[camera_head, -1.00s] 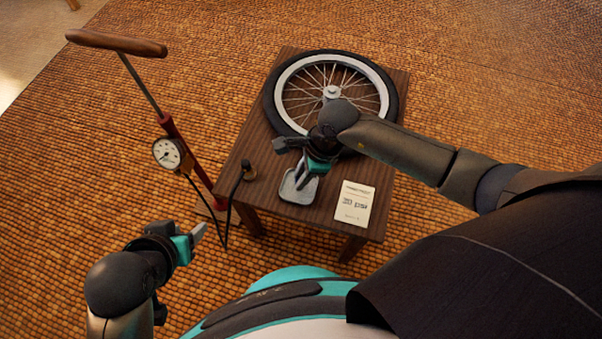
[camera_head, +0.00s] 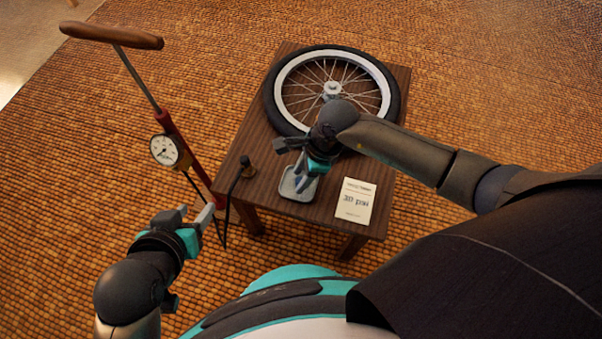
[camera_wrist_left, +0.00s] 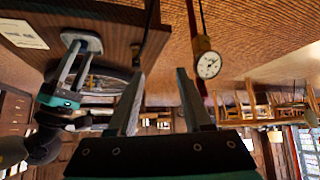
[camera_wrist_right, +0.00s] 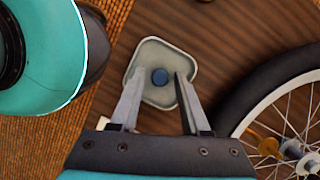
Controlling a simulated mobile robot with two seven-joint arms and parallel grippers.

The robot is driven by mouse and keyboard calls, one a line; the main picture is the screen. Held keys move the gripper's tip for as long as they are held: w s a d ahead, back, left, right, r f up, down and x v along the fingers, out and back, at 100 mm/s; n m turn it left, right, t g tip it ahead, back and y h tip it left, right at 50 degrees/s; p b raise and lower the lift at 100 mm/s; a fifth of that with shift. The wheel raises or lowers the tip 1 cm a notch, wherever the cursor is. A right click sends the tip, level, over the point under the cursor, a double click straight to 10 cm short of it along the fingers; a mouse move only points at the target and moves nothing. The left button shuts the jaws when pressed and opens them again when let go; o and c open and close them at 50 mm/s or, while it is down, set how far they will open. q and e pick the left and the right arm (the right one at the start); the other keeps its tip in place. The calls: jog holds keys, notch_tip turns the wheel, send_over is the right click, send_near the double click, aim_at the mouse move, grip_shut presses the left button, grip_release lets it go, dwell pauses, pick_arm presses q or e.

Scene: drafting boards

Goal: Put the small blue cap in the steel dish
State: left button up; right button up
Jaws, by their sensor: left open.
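The small blue cap (camera_wrist_right: 160,77) shows in the right wrist view, over the middle of the steel dish's floor and seemingly lying in it. The steel dish (camera_wrist_right: 151,53) is a shallow rounded square on the dark wooden table; its rim also shows in the head view (camera_head: 288,192). My right gripper (camera_wrist_right: 160,73) is open above the dish, with one finger on either side of the cap and gaps between. In the head view the right gripper (camera_head: 299,187) hides the cap. My left gripper (camera_head: 200,210) is open and empty, left of the table, also seen in its wrist view (camera_wrist_left: 158,72).
A spoked wheel (camera_head: 391,96) with a black tyre covers the back of the table (camera_head: 320,213). A printed card (camera_head: 355,201) lies right of the dish. A black hose end (camera_head: 247,168) stands at the left edge. A red floor pump (camera_head: 180,140) with a gauge (camera_head: 164,150) stands left.

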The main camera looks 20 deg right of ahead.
jog(key=shift+o, duration=0.8)
jog(key=shift+d+r+p, duration=0.15)
jog(key=shift+r+p, duration=0.2)
jog(key=shift+r, duration=0.3)
jog(key=shift+p+v, duration=0.65)
jog(key=shift+v, duration=0.45)
pick_arm(q)
jog(key=s+a+g+y+p, duration=0.1)
jog(key=s+a+g+y, duration=0.1)
jog(key=s+a+g, duration=0.2)
pick_arm(e)
jog(key=shift+v, duration=1.1)
pick_arm(q)
notch_tip(320, 180, down, 10)
jog(key=s+g+p, duration=0.1)
jog(key=p, duration=0.3)
jog(key=shift+s+a+f, duration=0.15)
jog(key=shift+s+f, duration=0.05)
jog(key=shift+s, duration=0.1)
pick_arm(e)
jog(key=v, duration=0.9)
jog(key=shift+r, duration=0.3)
pick_arm(q)
jog(key=shift+s, duration=0.1)
pick_arm(e)
jog(key=shift+s+d+f, duration=0.1)
jog(key=shift+s, duration=0.05)
